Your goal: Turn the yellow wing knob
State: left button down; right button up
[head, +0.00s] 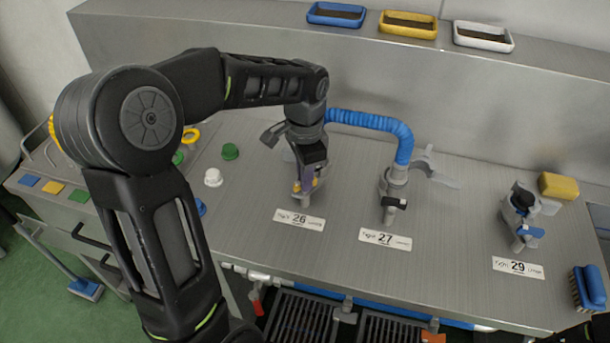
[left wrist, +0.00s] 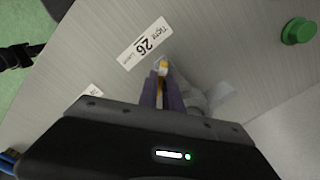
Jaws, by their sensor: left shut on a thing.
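The yellow wing knob (left wrist: 163,68) shows as a small yellow piece between the fingertips in the left wrist view, just beyond the label marked 26 (left wrist: 145,44). My left gripper (head: 306,186) points down above the bench behind the same label (head: 299,221) in the head view. Its purple fingers (left wrist: 162,92) are shut on the knob and hide most of it, so the angle of its wings cannot be told. A grey fitting (left wrist: 196,100) stands beside the fingers.
A blue hose (head: 370,121) runs from near my left gripper to the fitting at label 27 (head: 385,239). A black and blue valve (head: 521,215) stands at label 29. Green (head: 230,151) and white (head: 213,177) knobs stand left. Bare bench lies between 27 and 29.

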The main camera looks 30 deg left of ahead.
pick_arm(q)
jog(key=m, duration=0.3)
jog(key=shift+r+m, duration=0.1)
jog(key=shift+m, duration=0.3)
jog(key=shift+m+p, duration=0.45)
jog(key=shift+m, duration=1.45)
jog(key=c, duration=1.5)
grip_release()
jog(key=shift+r+b, duration=0.35)
jog(key=shift+r, duration=3.5)
